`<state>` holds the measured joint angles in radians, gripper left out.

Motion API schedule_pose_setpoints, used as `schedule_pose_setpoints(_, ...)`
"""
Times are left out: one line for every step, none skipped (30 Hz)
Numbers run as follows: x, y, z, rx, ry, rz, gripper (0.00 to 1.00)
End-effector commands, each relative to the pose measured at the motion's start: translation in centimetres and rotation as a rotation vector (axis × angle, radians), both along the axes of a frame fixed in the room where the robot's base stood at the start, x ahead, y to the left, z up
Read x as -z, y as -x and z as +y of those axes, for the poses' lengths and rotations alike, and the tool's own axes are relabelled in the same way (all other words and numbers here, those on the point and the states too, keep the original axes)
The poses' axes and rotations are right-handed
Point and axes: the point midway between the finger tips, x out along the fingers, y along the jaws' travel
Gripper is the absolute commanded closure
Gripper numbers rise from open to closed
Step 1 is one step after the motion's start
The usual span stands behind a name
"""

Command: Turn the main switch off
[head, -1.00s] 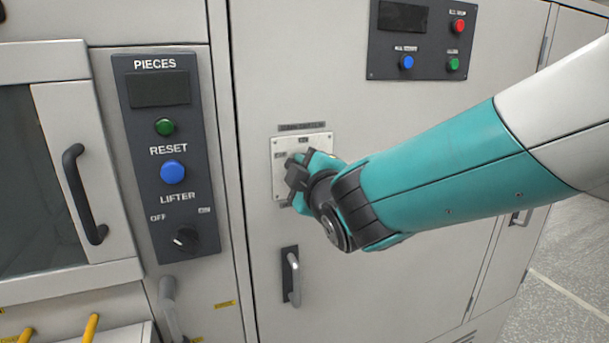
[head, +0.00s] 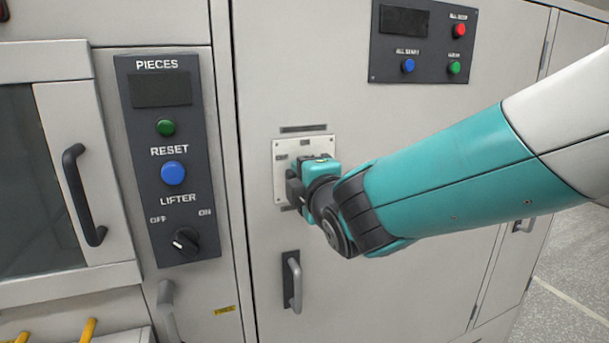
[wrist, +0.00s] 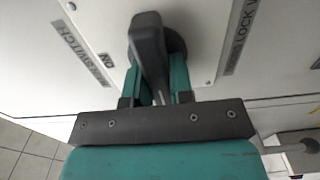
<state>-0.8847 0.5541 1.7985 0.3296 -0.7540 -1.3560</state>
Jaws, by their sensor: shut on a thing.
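The main switch is a black handle (wrist: 149,42) on a dark round hub, on a pale plate (head: 284,158) fixed to the grey cabinet door. In the wrist view the plate (wrist: 100,22) shows an "ON" mark to the left of the handle. My gripper (head: 297,186) is at the plate and covers the handle in the head view. In the wrist view the teal fingers of my gripper (wrist: 155,78) stand on both sides of the handle and are shut on it. The "OFF" mark is not readable.
A door handle (head: 291,281) is just below the plate. A dark panel (head: 167,160) with buttons and a lifter knob (head: 186,241) is to the left. Another button panel (head: 423,42) is above right. Clear floor (head: 575,270) shows at far right.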

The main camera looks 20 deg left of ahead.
Motion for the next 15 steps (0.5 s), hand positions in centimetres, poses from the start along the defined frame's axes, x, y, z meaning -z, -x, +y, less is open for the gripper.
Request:
schedule_pose_setpoints(-0.11, -0.06, -0.04, 0.002, 0.001, -0.003, 1.0)
schedule_pose_setpoints(-0.1, -0.06, -0.04, 0.002, 0.001, -0.003, 1.0)
schedule_pose_setpoints(-0.1, -0.06, -0.04, 0.002, 0.001, -0.003, 1.0)
schedule_pose_setpoints(-0.1, -0.06, -0.04, 0.002, 0.001, -0.003, 1.0)
schedule_pose_setpoints(-0.1, -0.06, -0.04, 0.002, 0.001, -0.003, 1.0)
schedule_pose_setpoints(-0.1, -0.06, -0.04, 0.002, 0.001, -0.003, 1.0)
schedule_pose_setpoints(-0.1, -0.05, -0.05, 0.002, 0.001, -0.003, 1.0)
schedule_pose_setpoints(-0.1, -0.06, -0.04, 0.002, 0.0, -0.003, 0.76)
schedule_pose_setpoints(-0.1, -0.06, -0.04, 0.002, 0.0, -0.003, 0.67)
schedule_pose_setpoints(-0.09, -0.05, -0.05, 0.001, 0.0, -0.003, 0.6)
schedule_pose_setpoints(-0.08, -0.04, -0.04, 0.001, 0.0, -0.003, 0.53)
schedule_pose_setpoints(-0.07, -0.04, -0.03, 0.001, 0.0, -0.003, 0.53)
schedule_pose_setpoints(-0.06, -0.04, -0.03, 0.001, 0.0, -0.002, 0.53)
schedule_pose_setpoints(-0.06, -0.03, -0.03, 0.001, 0.0, -0.001, 0.53)
schedule_pose_setpoints(-0.05, -0.03, -0.02, 0.001, 0.0, -0.001, 0.53)
